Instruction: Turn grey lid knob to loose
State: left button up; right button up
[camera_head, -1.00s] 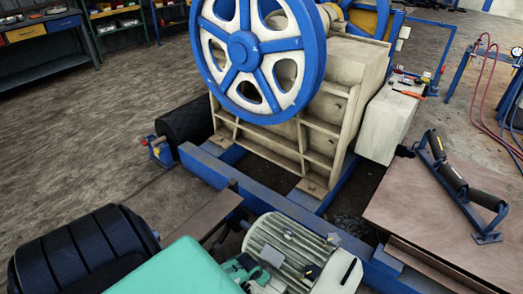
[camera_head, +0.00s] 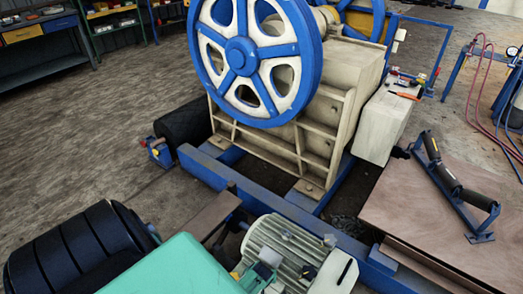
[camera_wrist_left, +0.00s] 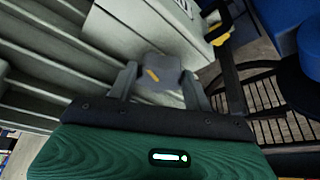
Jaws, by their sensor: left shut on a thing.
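The grey lid knob (camera_wrist_left: 160,72) shows in the left wrist view, with a short yellow mark on its face. My left gripper (camera_wrist_left: 160,88) is shut on it, with one finger on each side. In the head view my left gripper (camera_head: 259,275) is at the ribbed motor (camera_head: 288,248), near the bottom edge. A small grey lid (camera_head: 271,258) shows there beside the gripper; the knob's grip is largely hidden by the gripper. My right gripper is not in view.
The jaw crusher's blue-and-white flywheel (camera_head: 240,57) stands beyond the motor on a blue frame (camera_head: 230,182). A black ribbed drum (camera_head: 80,245) lies at the lower left. A roller bracket (camera_head: 455,185) lies on the brown plate (camera_head: 400,205) at right.

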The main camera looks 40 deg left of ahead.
pick_arm(q)
jog(key=shift+n, duration=0.7)
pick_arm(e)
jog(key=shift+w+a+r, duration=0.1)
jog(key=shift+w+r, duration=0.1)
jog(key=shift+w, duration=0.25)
pick_arm(q)
jog(key=o, duration=0.7)
jog(key=shift+y, duration=0.3)
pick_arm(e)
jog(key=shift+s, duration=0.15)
